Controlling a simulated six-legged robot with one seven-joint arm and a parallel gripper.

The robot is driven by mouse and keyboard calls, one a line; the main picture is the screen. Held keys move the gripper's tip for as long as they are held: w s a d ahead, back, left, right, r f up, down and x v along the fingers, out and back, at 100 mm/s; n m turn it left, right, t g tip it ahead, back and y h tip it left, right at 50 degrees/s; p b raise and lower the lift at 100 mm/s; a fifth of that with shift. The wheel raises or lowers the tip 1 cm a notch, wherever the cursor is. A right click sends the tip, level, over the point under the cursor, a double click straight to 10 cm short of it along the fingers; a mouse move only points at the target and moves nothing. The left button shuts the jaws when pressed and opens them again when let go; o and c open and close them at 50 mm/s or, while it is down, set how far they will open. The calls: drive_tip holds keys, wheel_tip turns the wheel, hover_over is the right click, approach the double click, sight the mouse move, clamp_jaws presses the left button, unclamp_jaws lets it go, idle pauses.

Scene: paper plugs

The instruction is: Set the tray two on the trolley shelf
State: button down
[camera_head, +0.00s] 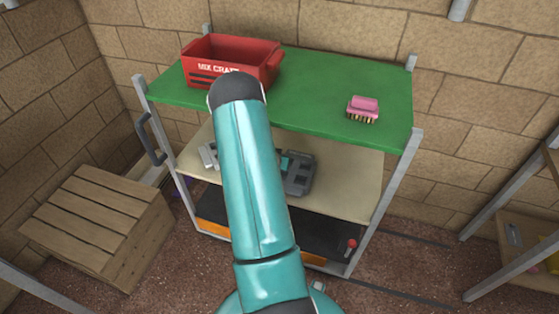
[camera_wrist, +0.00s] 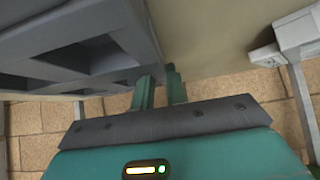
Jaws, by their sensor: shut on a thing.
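The grey tray (camera_head: 300,178) with several compartments is at the trolley's beige middle shelf (camera_head: 345,180). My arm hides part of it in the head view. In the wrist view the tray (camera_wrist: 75,35) fills the upper left, with its open compartments showing. My gripper (camera_wrist: 161,88) is shut on the tray's near edge, with the two teal fingers close together. Whether the tray rests on the shelf or hangs just above it, I cannot tell.
The trolley's green top (camera_head: 310,105) carries a red crate (camera_head: 232,62) and a pink brush (camera_head: 363,108). A pale grey object (camera_head: 208,156) lies on the middle shelf's left. A black bottom shelf (camera_head: 320,240) is below. A wooden crate (camera_head: 100,225) stands left.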

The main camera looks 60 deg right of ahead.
drive_tip(key=c, duration=1.4)
unclamp_jaws()
drive_tip(key=shift+f, duration=0.1)
drive_tip(key=v, duration=1.2)
drive_tip(key=w+a+r+n+t+y, duration=0.3)
drive_tip(key=w+a+r, duration=0.5)
drive_tip(key=a, duration=0.4)
drive_tip(key=w+a+r+n+t+y, duration=0.2)
drive_tip(key=w+a+r+n+y, duration=0.3)
drive_tip(key=a+r, duration=0.65)
drive_tip(key=s+a+r+n, duration=0.2)
drive_tip(key=s+a+r, duration=0.2)
drive_tip(key=a, duration=0.4)
drive_tip(key=s+a+r+n, duration=0.3)
drive_tip(key=s+a+r, duration=0.1)
drive_tip(key=a, duration=0.4)
drive_tip(key=s+a+r+n, duration=0.3)
drive_tip(key=s+a, duration=0.3)
drive_tip(key=a, duration=0.2)
drive_tip(key=shift+s+a+r+g+y, duration=0.3)
drive_tip(key=shift+s+r+g+y, duration=0.1)
drive_tip(key=shift+r, duration=0.3)
